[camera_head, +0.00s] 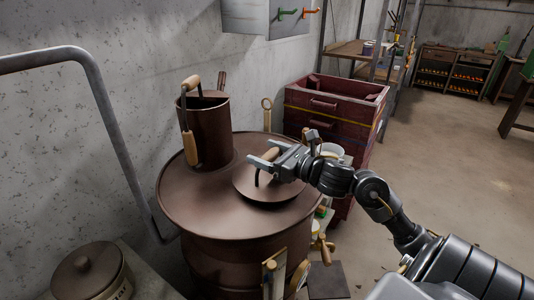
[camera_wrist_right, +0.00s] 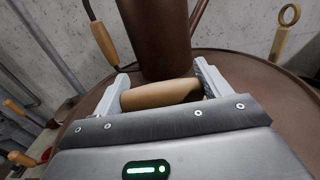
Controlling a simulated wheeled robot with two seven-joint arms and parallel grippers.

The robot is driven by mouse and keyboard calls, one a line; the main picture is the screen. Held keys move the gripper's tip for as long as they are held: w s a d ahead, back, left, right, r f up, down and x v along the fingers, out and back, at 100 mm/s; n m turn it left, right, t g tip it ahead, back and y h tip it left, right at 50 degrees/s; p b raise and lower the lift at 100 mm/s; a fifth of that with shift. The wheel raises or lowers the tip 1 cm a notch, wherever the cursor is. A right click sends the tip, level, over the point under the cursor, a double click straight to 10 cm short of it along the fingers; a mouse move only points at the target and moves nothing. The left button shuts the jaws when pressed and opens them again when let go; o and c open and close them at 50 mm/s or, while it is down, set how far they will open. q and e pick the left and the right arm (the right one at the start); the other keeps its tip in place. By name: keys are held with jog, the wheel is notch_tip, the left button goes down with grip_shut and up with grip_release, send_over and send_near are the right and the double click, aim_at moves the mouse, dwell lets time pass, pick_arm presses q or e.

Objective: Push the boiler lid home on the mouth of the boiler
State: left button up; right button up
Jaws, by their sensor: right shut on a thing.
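The boiler lid (camera_head: 266,192) is a round, dark brown disc with a wooden handle, lying at the right side of the boiler's top in the head view. The boiler (camera_head: 215,205) is a large brown drum. My right gripper (camera_head: 267,156) comes in from the right and is shut on the lid's wooden handle. In the right wrist view the handle (camera_wrist_right: 160,94) lies between the two grey fingers. The lid covers the mouth, so the mouth is hidden. I cannot tell whether the lid sits flush. My left gripper is not in view.
A tall brown vessel (camera_head: 209,130) with a wooden-gripped handle stands on the boiler's top left. A lidded pot (camera_head: 90,272) is at the lower left. A bent grey pipe (camera_head: 95,85) rises at left. A red drawer cabinet (camera_head: 330,115) stands behind; the floor at right is open.

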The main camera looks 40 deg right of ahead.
aim_at(301, 190)
jog(key=shift+b, duration=1.1)
dwell(1.3)
jog(key=shift+f+b, duration=1.1)
jog(key=shift+b, duration=0.25)
jog(key=o, duration=1.7)
jog(key=shift+s, duration=0.1)
jog(key=shift+f, duration=0.1)
jog(key=shift+s+f, duration=0.1)
jog(key=shift+s, duration=0.2)
jog(key=b+v, duration=0.2)
jog(key=v, duration=0.4)
jog(key=shift+s+d, duration=0.15)
jog(key=shift+s, duration=0.2)
jog(key=shift+s+d+r, duration=0.1)
jog(key=shift+s, duration=0.35)
jog(key=shift+s+d+r, duration=0.15)
jog(key=shift+s, duration=0.35)
jog(key=shift+s+d+p, duration=0.25)
jog(key=shift+s+p, duration=0.15)
jog(key=shift+s, duration=0.3)
